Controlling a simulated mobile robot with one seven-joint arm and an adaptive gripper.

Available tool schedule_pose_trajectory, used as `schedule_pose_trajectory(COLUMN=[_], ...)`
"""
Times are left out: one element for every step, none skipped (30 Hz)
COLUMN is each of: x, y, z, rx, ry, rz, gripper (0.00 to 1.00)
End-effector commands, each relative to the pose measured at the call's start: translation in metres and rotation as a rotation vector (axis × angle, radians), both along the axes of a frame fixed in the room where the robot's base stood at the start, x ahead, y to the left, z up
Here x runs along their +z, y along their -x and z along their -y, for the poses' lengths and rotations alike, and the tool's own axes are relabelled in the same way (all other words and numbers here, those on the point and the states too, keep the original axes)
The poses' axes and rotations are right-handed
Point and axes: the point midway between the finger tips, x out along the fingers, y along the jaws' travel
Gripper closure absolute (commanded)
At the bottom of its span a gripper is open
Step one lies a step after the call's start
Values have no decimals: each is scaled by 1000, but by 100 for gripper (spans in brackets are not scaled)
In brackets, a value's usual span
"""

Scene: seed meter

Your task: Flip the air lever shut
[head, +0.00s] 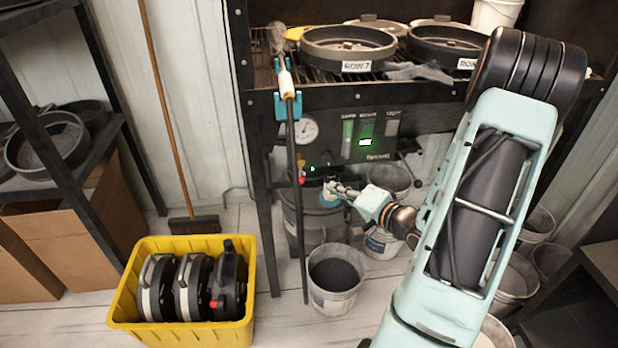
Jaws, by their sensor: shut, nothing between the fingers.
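A dark meter panel (348,140) with a round pressure gauge (305,130) and a lit green display (365,142) is mounted under the rack's shelf. A small red part (302,179) shows at the panel's lower left, beside the dark upright pole; I cannot tell for sure whether it is the air lever. My gripper (329,190) is shut and empty. It points left, just below the panel and a little right of the red part, with a small gap between them in the picture. The gripper and the pole hide some of the area around the lever.
A dark upright pole (293,200) stands in front of the rack at the panel's left. A bucket of dark grains (335,275) stands below my gripper. A yellow crate (180,335) with several black discs is at lower left. Seed plates (349,45) sit on the shelf.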

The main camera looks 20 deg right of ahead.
Motion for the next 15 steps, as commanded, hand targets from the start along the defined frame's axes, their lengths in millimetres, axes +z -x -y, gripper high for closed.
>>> schedule_pose_trajectory(x=[1,2,3,3,4,4,4,4,4,4,4,3,3,2,1], y=[2,2,2,2,2,2,2,2,2,2,2,2,1,0,-3], z=[0,0,-1,-1,-1,-1,-1,-1,-1,-1,-1,-1,-1,-1,-2], rx=[-3,-4,-4,-4,-4,-4,-3,-3,-4,-4,-4,-3,-3,-3,-2], ry=[-21,-29,-36,-38,-40,-38,-38,-38,-36,-36,-36,-35,-35,-34,-35], rz=[11,15,18,19,20,19,20,20,19,19,19,19,19,19,19], gripper=[100,100,100,100,100,100,100,100,100,100,100,100,100,100,100])
